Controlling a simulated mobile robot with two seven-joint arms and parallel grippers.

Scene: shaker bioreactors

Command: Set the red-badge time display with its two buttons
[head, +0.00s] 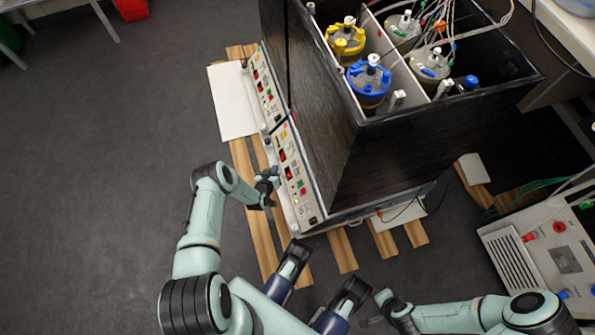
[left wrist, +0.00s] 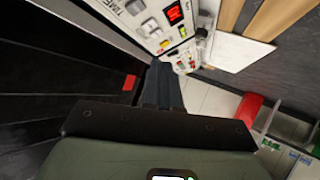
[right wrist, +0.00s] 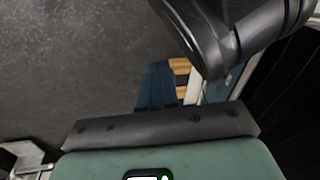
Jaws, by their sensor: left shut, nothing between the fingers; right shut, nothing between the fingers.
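The shaker's control panel (head: 296,178) runs along the left face of the black cabinet, with small red displays and coloured buttons. My left gripper (head: 271,181) is shut and empty, close to the near panel; contact cannot be told. My right gripper (right wrist: 158,85) is shut and empty, away from the panel.
The open-topped black cabinet (head: 400,150) holds several vessels with tubes and stands on wooden slats (head: 262,240). A white sheet (head: 232,103) lies left of the panel. A grey instrument (head: 545,245) stands at the right.

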